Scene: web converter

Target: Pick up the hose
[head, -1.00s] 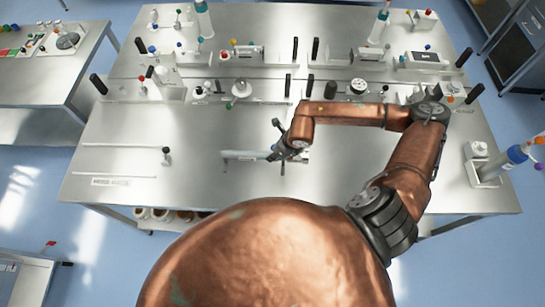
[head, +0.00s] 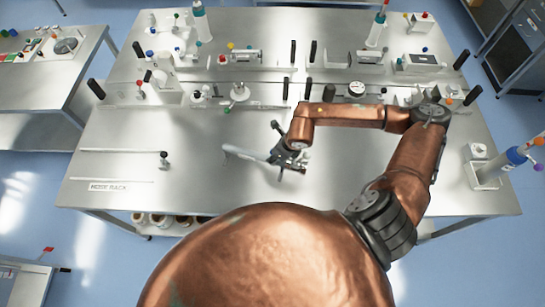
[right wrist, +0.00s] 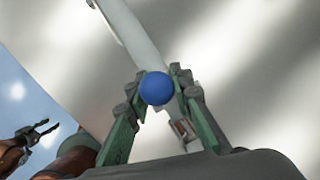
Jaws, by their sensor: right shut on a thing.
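The hose (head: 243,153) is a thin, pale grey tube over the front middle of the table, slanting down to the right into my right gripper (head: 287,161). The right wrist view shows the hose (right wrist: 132,35) running up and away from between the green fingers of my right gripper (right wrist: 157,95), which is shut on it. A blue ball (right wrist: 157,88) shows between the fingertips, covering part of the grip; I cannot tell whether it belongs to the hose. My left gripper (right wrist: 38,133) appears at the left of the wrist view, fingers apart and empty. It is outside the head view.
The steel table (head: 210,190) is mostly bare around the hose. A rack strip labelled "HOSE RACK" (head: 108,187) lies at front left. Fixtures with black handles and a white funnel-like part (head: 239,92) line the back. A bottle holder (head: 487,172) stands at the right edge.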

